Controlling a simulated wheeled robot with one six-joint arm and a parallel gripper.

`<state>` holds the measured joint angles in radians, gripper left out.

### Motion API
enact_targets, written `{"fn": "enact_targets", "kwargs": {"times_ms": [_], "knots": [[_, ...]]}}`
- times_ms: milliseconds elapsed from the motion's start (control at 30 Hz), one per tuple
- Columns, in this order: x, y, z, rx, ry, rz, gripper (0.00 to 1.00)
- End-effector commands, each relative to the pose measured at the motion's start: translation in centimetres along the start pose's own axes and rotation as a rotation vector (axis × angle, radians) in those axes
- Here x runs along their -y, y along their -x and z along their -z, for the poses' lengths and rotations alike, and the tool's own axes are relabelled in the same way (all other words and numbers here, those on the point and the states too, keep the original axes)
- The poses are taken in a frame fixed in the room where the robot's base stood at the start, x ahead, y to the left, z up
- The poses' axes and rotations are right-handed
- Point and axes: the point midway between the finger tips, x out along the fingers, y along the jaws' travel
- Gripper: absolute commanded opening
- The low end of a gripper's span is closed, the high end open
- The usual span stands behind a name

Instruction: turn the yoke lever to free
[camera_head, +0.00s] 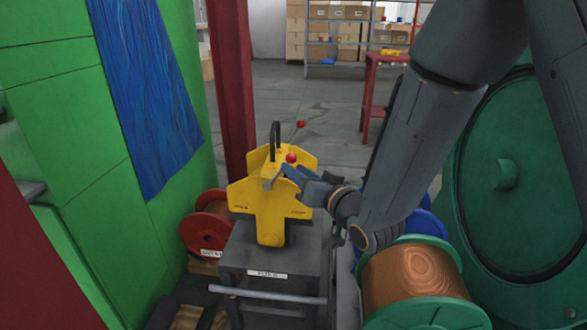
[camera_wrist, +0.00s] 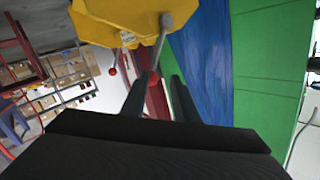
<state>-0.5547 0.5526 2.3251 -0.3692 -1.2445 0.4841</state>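The yellow yoke (camera_head: 270,207) stands on a grey cart and carries a black upright handle (camera_head: 275,140). Two red ball knobs show on it: a nearer one (camera_head: 291,158) and a farther one (camera_head: 301,124). My gripper (camera_head: 284,174) is at the yoke's upper right, close to the nearer knob. In the wrist view, a grey lever (camera_wrist: 163,38) ends in a red knob (camera_wrist: 152,77) at the tips of my gripper (camera_wrist: 160,78). The two fingers are apart, with a gap between them. The knob overlaps the left fingertip; contact cannot be told.
The grey cart (camera_head: 262,246) has a bar handle in front. A red spool (camera_head: 205,222) stands left, a copper-wound spool (camera_head: 413,274) right. A green panel with a blue sheet (camera_head: 150,95) and a red post (camera_head: 232,90) border the left.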

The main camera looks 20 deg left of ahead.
Motion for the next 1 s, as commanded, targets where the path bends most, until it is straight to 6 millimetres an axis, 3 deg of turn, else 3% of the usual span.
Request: {"fn": "enact_targets", "kwargs": {"times_ms": [1000], "knots": [[-0.1,6.5,0.0,0.000,-0.001,-0.002,0.27]]}}
